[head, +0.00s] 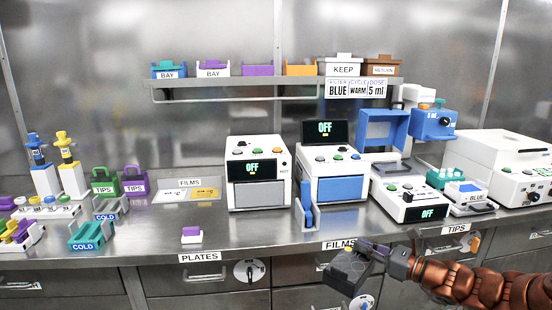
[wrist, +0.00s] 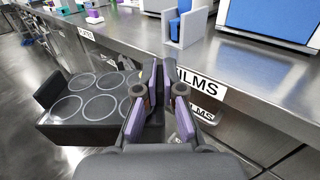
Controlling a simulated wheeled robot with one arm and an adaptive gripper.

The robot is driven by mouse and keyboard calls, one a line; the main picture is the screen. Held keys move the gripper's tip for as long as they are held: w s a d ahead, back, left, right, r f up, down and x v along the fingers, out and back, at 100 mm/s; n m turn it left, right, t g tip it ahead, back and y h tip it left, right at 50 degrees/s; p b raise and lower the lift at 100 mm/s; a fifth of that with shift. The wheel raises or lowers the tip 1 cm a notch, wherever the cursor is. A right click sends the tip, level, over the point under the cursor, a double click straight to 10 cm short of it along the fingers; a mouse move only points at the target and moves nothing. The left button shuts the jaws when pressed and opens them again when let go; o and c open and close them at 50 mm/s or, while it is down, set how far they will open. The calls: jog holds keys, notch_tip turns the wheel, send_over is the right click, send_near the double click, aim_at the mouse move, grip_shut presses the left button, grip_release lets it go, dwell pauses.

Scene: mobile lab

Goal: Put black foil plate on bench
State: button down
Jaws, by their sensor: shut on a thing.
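The black plate (head: 347,268) is in my gripper (head: 375,249), in front of the bench's front edge in the head view. In the wrist view the plate (wrist: 88,98) shows round wells on its top and a raised dark end at the left. The purple-lined fingers of my gripper (wrist: 155,98) are closed at the plate's right side. The bench (head: 225,238) is a steel counter, and its front edge also shows in the wrist view (wrist: 240,75). The plate is apart from the benchtop.
A small white block with a purple top (head: 191,235) sits near the bench's front edge. A blue tool in a stand (head: 307,207) and white machines (head: 257,172) line the bench. Bare steel lies between the purple-topped block and the stand. Drawers (head: 205,275) are below.

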aim_at(344, 251)
jog(key=shift+n+g+y, duration=0.6)
jog(key=shift+g, duration=0.1)
jog(key=a, duration=0.2)
jog(key=a+f, duration=0.2)
jog(key=a, duration=0.1)
jog(key=shift+w+a, duration=0.25)
jog(key=shift+a, duration=0.05)
jog(key=shift+d+r+p, duration=0.15)
jog(key=shift+r+p, duration=0.4)
jog(key=shift+p, duration=0.4)
notch_tip(344, 251, up, 4)
jog(key=p, duration=0.6)
jog(key=shift+p, duration=0.4)
notch_tip(344, 251, up, 4)
jog(key=p, duration=0.9)
jog(key=shift+r, duration=0.25)
jog(key=shift+d, duration=0.2)
